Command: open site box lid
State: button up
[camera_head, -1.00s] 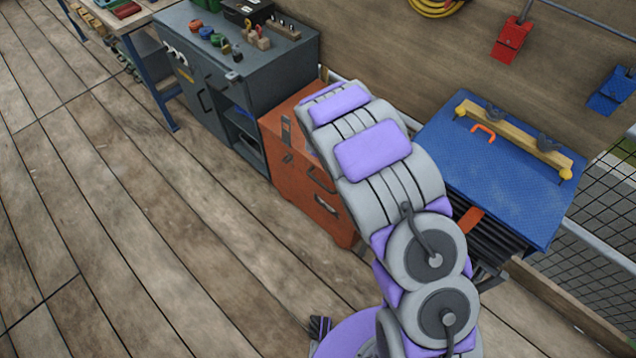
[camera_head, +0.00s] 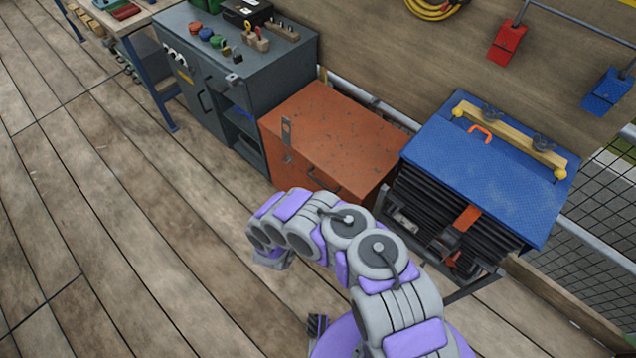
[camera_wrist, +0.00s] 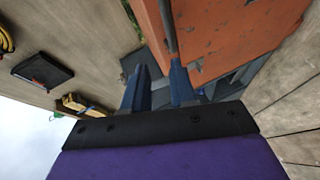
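The orange site box (camera_head: 345,140) stands between the grey cabinet and the blue-topped rack in the head view. Its worn lid is shut, with a metal latch (camera_head: 287,131) at the left and a dark handle (camera_head: 326,180) on the front, partly behind my arm. In the wrist view the orange box (camera_wrist: 225,35) fills the upper middle, and a dark bar (camera_wrist: 168,28) runs along it. My gripper (camera_wrist: 158,70) shows two blue fingers apart, with nothing seen held between them. The bar lies just past the right fingertip; I cannot tell whether they touch. The head view hides the fingers behind my arm.
A grey cabinet (camera_head: 225,75) with tools on top stands left of the box. A rack with a blue lid (camera_head: 480,170) stands close on the right. A wooden wall is behind. The plank floor (camera_head: 130,220) at the left is clear.

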jog(key=n, duration=0.1)
send_near(320, 182)
jog(key=shift+t+h, duration=0.3)
jog(key=shift+f+b+x, duration=0.25)
jog(key=shift+b+x, duration=0.5)
jog(key=shift+x, duration=0.95)
jog(key=shift+f+b+x, duration=0.25)
jog(key=shift+b+x, duration=0.45)
jog(key=shift+x, duration=1)
jog(key=shift+f+b+x, duration=0.25)
jog(key=shift+b+x, duration=0.5)
jog(key=shift+x, duration=1)
jog(key=shift+s+a, duration=0.2)
jog(key=shift+c, duration=0.2)
grip_shut()
